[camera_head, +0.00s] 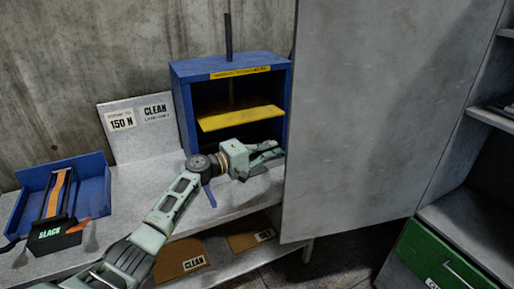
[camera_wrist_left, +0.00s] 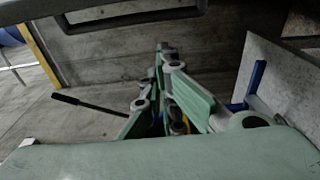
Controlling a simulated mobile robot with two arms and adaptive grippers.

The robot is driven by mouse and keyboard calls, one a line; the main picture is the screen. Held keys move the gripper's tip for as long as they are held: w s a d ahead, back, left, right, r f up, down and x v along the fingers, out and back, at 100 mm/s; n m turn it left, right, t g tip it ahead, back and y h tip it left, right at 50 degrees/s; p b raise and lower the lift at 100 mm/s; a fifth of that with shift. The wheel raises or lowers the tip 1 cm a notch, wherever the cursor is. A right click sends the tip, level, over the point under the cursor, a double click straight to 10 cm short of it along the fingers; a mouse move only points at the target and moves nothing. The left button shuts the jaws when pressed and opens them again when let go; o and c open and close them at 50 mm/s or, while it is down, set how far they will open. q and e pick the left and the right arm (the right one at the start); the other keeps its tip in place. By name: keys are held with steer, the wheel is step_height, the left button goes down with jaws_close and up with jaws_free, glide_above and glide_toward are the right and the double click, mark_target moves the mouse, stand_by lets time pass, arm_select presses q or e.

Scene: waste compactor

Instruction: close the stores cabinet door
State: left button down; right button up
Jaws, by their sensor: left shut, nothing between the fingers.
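The stores cabinet door (camera_head: 375,120) is a large flat grey panel. It stands swung open in the head view, with the shelves of the grey cabinet (camera_head: 465,230) showing to its right. My left gripper (camera_head: 279,150) is shut and empty, just left of the door's free edge and in front of the blue box. Whether its fingertips touch the door I cannot tell. In the left wrist view the closed fingers (camera_wrist_left: 172,62) show with nothing between them. My right gripper is not in view.
A blue box press (camera_head: 228,68) with a yellow plate stands on the grey bench (camera_head: 130,185). A blue tray (camera_head: 92,180) holding a black tool is at the left. A sign panel (camera_head: 140,128) leans behind. Cardboard boxes (camera_head: 182,262) sit below; a green drawer (camera_head: 445,262) is right.

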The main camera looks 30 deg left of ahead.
arm_select(q)
steer(key=s+d+p, duration=0.2)
steer(key=s+p, duration=0.1)
steer(key=shift+d, duration=0.3)
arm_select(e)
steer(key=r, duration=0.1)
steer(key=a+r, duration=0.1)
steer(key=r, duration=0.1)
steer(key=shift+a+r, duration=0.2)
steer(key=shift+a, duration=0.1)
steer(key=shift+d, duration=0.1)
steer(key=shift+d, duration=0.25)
